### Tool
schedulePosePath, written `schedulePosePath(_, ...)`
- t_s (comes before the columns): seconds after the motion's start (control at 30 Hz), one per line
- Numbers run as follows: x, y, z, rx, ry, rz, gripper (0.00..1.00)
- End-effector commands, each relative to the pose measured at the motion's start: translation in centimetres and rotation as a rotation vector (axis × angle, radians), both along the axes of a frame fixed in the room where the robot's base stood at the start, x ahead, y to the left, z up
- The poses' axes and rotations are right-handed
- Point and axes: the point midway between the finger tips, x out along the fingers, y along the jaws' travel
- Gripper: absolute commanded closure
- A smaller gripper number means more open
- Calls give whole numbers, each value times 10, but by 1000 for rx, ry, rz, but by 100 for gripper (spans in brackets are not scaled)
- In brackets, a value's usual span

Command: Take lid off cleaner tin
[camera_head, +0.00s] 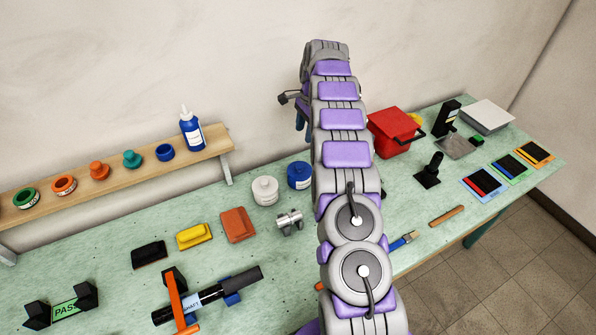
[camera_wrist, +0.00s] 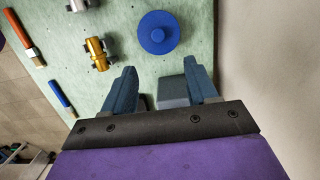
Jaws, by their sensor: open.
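A blue tin (camera_head: 300,175) with a pale label stands on the green bench beside a whitish tin (camera_head: 265,190). I cannot tell from the labels which one is the cleaner tin. A grey block (camera_wrist: 172,93) shows between the fingers. In the head view only part of my gripper (camera_head: 301,122) shows behind my arm, raised above the bench.
A red bin (camera_head: 392,132) stands right of my arm. The shelf (camera_head: 215,143) with a blue bottle (camera_head: 191,133) is at the back left.

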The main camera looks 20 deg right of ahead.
Motion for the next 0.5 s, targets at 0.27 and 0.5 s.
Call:
schedulePosePath(0.27, -1, 8, -56, 1, 4, 0, 42)
schedulePosePath(0.5, -1, 14, -89, 1, 2, 0, 42)
